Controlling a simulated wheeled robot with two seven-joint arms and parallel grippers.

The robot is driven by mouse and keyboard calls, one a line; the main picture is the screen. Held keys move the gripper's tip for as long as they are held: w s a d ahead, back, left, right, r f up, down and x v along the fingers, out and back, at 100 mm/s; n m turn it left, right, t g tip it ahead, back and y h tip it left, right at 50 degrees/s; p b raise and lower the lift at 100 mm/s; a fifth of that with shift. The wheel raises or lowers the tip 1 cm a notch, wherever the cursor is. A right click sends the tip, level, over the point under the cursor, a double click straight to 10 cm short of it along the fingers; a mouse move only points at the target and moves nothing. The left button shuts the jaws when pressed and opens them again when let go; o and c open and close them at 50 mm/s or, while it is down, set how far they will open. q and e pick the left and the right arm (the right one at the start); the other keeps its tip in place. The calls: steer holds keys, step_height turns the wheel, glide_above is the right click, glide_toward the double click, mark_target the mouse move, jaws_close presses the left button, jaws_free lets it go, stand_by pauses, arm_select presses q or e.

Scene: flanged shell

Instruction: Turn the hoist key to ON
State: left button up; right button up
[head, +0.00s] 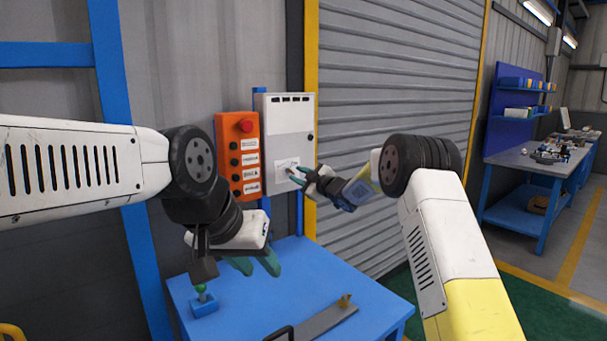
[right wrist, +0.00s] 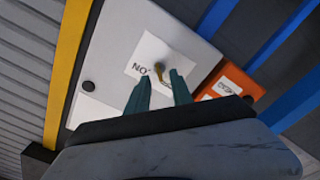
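In the right wrist view the label appears turned over. My right gripper (head: 293,172) is at the label on the cabinet front. In the right wrist view its teal fingertips (right wrist: 160,77) are apart, with the key between and just beyond them; I cannot tell whether they touch it. In the head view the key is too small to make out. My left gripper (head: 256,262) hangs low over the blue table, fingers apart and empty.
An orange control box (head: 237,155) with a red button is left of the cabinet. The blue table (head: 275,285) below carries a blue block with a green-topped post (head: 202,298) and a grey bar with a brass piece (head: 343,300). A roller shutter (head: 395,90) stands right.

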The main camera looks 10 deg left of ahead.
mark_target(293, 173)
steer(key=shift+x, duration=1.65)
jaws_close()
